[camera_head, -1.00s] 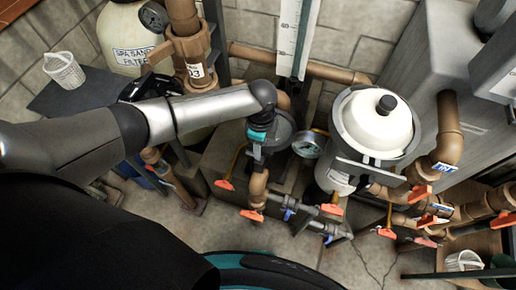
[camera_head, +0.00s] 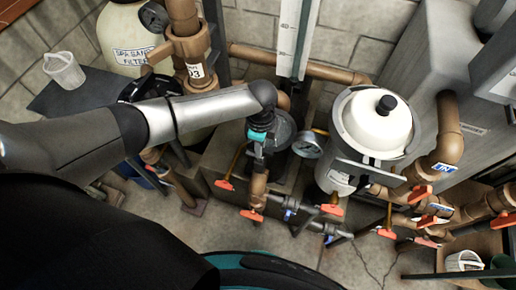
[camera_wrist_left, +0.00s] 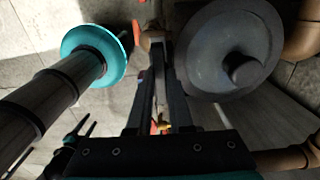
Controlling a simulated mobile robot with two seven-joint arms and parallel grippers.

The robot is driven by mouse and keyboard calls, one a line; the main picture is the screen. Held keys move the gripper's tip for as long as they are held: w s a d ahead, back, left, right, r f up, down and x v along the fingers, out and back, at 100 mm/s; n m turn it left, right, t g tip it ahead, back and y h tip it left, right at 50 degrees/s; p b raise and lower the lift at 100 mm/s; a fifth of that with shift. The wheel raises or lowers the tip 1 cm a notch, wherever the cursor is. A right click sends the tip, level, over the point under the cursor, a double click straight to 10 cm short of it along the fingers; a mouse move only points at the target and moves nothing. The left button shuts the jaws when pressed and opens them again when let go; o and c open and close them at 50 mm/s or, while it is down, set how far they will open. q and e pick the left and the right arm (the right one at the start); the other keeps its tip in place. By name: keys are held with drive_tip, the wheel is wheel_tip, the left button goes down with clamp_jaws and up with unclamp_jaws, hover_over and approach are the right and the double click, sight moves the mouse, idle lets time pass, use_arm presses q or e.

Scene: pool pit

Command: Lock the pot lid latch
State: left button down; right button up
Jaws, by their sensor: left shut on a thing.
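The pot lid is a dark grey round disc (camera_head: 284,130) with a knob, in the middle of the head view. It fills the upper right of the left wrist view (camera_wrist_left: 230,50). My left gripper (camera_head: 259,163) points down at the lid's left edge. In the left wrist view its fingers (camera_wrist_left: 160,75) are close together beside the lid. They are shut on a thin part that looks like the latch, mostly hidden between them. My right gripper (camera_wrist_left: 87,130) shows small and dark at the lower left of the left wrist view, its fingers apart.
A white-lidded canister (camera_head: 378,125) stands right of the pot, with a pressure gauge (camera_head: 308,145) between them. Brown pipes and orange-handled valves (camera_head: 331,209) crowd below. A grey cabinet (camera_head: 425,75) stands at the right.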

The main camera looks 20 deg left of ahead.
use_arm(q)
drive_tip(key=m, duration=0.8)
drive_tip(key=shift+m+b, duration=0.3)
drive_tip(key=m, duration=0.4)
drive_tip(key=shift+m+b, duration=0.35)
drive_tip(key=shift+m, duration=0.05)
drive_tip(key=m, duration=0.5)
drive_tip(key=shift+b, duration=0.35)
drive_tip(key=c, duration=0.7)
unclamp_jaws()
drive_tip(key=shift+r, duration=0.1)
